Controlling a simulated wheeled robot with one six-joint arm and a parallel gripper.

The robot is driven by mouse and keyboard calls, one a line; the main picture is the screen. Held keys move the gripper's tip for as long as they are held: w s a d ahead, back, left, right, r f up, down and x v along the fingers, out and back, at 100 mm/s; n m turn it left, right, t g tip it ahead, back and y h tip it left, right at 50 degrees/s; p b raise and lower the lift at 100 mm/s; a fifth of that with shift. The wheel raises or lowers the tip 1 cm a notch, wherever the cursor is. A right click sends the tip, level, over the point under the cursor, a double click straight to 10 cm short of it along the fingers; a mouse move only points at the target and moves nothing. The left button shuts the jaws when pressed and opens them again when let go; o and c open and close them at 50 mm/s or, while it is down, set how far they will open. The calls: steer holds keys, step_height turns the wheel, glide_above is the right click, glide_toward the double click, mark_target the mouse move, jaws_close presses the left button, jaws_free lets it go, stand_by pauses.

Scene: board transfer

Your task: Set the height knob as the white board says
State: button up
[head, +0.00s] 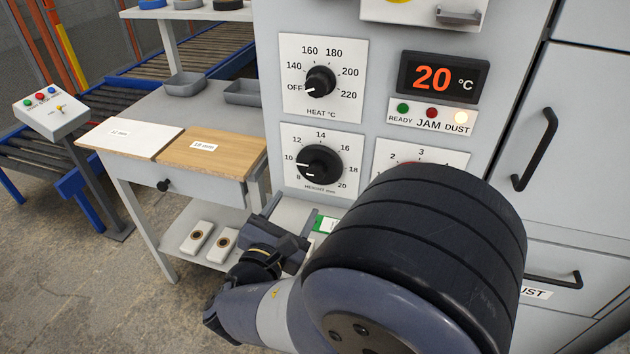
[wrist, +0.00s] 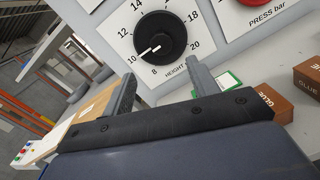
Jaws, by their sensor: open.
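The height knob (head: 319,164) is a black round knob on a white dial plate marked 8 to 20. It also shows in the wrist view (wrist: 162,37), where its white pointer line points at or close to 10. The white board (head: 125,140) lies flat on the side table at the left; its small label is too blurred to read surely. My gripper (head: 283,230) is below the height dial in the head view. In the wrist view its two fingers (wrist: 163,82) are apart and empty, just below the knob and not around it.
A wooden board (head: 205,160) lies beside the white one. The heat knob (head: 320,80) is above, and the red press knob (wrist: 252,1) is right of the height dial. The display (head: 442,78) reads 20 °C; the DUST lamp glows. Glue boxes (wrist: 264,101) stand at right.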

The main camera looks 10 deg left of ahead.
mark_target(314, 176)
steer(key=w, duration=0.3)
steer(key=w+d, duration=0.1)
steer(key=w, duration=0.2)
steer(key=w+d, duration=0.1)
steer(key=w, duration=0.2)
steer(key=shift+w+d, duration=0.1)
steer(key=shift+w, duration=0.25)
steer(key=c, duration=1)
steer(key=shift+f+m+b, duration=0.1)
steer(key=shift+m+b, duration=0.2)
steer(key=shift+b, duration=0.15)
